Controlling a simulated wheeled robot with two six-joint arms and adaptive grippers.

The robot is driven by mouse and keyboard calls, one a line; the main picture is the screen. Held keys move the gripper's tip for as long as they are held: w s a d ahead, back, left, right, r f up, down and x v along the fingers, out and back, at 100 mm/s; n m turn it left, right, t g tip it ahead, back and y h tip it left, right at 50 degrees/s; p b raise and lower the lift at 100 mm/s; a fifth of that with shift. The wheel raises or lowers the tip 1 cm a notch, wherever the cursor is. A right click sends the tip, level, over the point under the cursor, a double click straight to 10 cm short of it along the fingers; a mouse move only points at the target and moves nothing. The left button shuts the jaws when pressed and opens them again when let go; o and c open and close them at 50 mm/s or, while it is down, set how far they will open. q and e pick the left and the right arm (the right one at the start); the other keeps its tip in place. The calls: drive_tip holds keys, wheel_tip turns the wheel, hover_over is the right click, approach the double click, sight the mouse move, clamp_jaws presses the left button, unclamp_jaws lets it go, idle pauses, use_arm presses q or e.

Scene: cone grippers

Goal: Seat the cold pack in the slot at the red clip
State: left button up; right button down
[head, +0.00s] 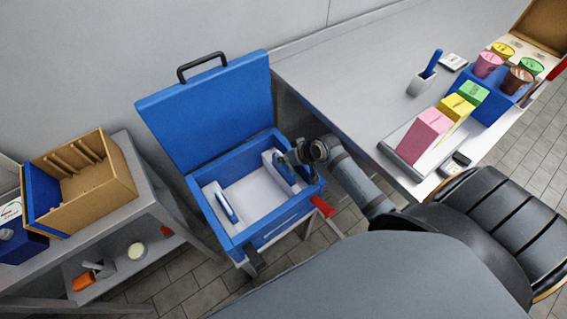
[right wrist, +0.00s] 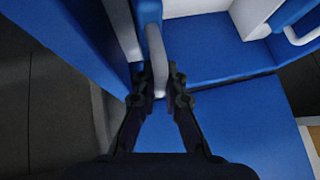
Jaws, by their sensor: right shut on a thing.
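The cold pack (head: 284,172) is a blue slab with a white handle, at the right end inside the open blue cooler box (head: 268,236). My right gripper (head: 288,158) is shut on its handle (right wrist: 156,52). The red clip (head: 322,206) is on the box's front right corner, near this pack. A white slot holder (head: 268,159) shows beside the pack. I cannot tell how deep the pack sits, as my gripper hides part of it. A second blue pack (head: 228,207) stands in the white holder at the left end. My left gripper is not in view.
The blue lid (head: 205,110) stands open behind the box. A dark clip (head: 255,262) is at the front left corner. A grey shelf (head: 150,215) with a cardboard box (head: 85,185) stands left. A grey table (head: 370,75) with coloured boxes and cups is right.

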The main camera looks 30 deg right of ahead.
sight(283, 164)
drive_tip(key=shift+f, duration=1.5)
drive_tip(key=c, duration=1.4)
unclamp_jaws()
drive_tip(key=shift+c, duration=0.2)
drive_tip(key=p+v, duration=0.3)
drive_tip(key=v, duration=0.9)
